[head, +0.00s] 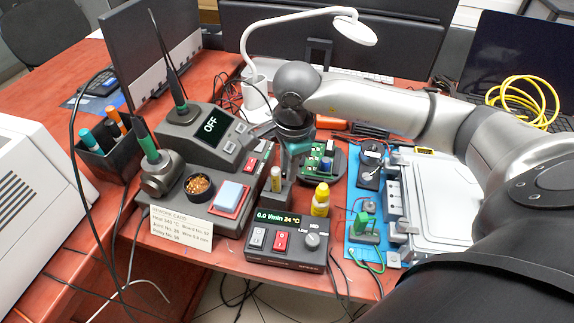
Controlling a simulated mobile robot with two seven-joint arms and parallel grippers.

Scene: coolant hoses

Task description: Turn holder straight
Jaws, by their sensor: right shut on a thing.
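The dark holder (339,168) with a green circuit board (317,159) sits near the middle of the red table, between the soldering station and the blue mat. It looks turned at an angle to the table's front edge. My right arm reaches in from the right, and my right gripper (293,148) points down at the holder's left side. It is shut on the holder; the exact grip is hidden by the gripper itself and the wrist. My left gripper is not in view.
The soldering station (208,135) stands close on the left. A flow control box (290,242) and a yellow-capped bottle (320,200) stand in front. A blue mat (357,208) with a silver device (435,205) is to the right. A white lamp (258,95) stands behind.

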